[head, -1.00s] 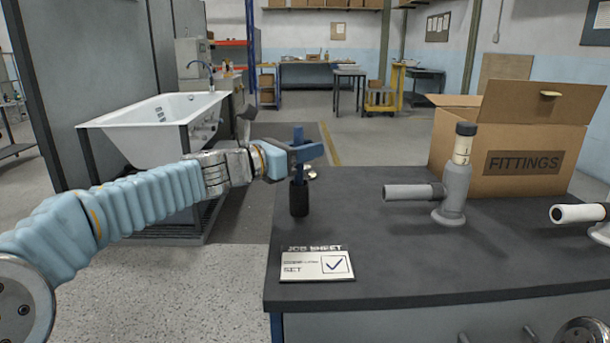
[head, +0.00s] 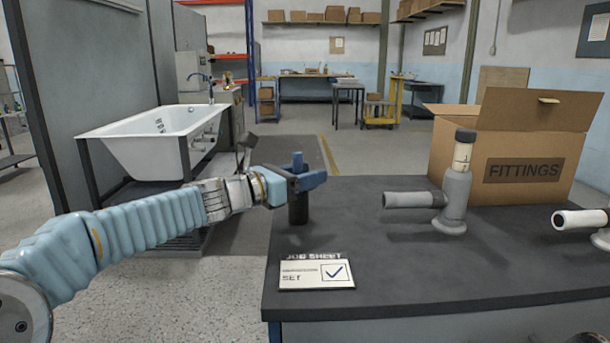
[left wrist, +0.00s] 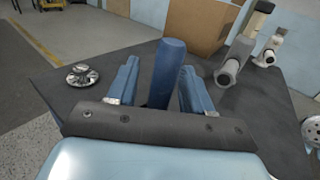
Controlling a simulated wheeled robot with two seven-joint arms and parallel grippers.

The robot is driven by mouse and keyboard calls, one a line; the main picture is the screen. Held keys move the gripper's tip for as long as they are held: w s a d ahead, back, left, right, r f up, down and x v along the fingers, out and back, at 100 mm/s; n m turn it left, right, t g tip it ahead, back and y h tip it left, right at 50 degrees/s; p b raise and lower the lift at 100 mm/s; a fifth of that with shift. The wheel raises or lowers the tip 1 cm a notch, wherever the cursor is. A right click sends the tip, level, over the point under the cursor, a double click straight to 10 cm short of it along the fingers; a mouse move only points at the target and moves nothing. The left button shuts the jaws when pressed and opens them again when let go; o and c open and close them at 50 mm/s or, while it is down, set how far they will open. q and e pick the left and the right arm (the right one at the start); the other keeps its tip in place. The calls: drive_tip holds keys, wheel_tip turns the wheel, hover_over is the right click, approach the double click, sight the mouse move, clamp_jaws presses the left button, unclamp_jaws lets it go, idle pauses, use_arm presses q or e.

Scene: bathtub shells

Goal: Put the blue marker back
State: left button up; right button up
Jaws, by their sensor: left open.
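The blue marker (head: 298,160) stands upright in the dark cylindrical holder (head: 298,212) at the left part of the dark worktop. My left gripper (head: 303,182) is level just above the holder, with its fingers on either side of the marker. In the left wrist view the marker (left wrist: 170,62) stands between the two blue fingers (left wrist: 160,90), with a gap visible on each side, so the gripper is open. The marker's lower end is hidden in the holder and behind the gripper. My right gripper is not in view.
A job sheet card (head: 317,274) lies at the worktop's (head: 400,270) front left. Grey pipe fittings (head: 455,190) and an open FITTINGS box (head: 522,165) stand to the right. A round metal piece (left wrist: 82,76) lies near the left edge. A white bathtub (head: 155,140) is beyond, at left.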

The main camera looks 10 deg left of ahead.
use_arm(q)
drive_tip(key=shift+r+p, duration=0.3)
drive_tip(key=shift+p, duration=0.05)
drive_tip(key=b+v, duration=0.2)
drive_tip(key=v, duration=1)
drive_tip(key=shift+f, duration=0.15)
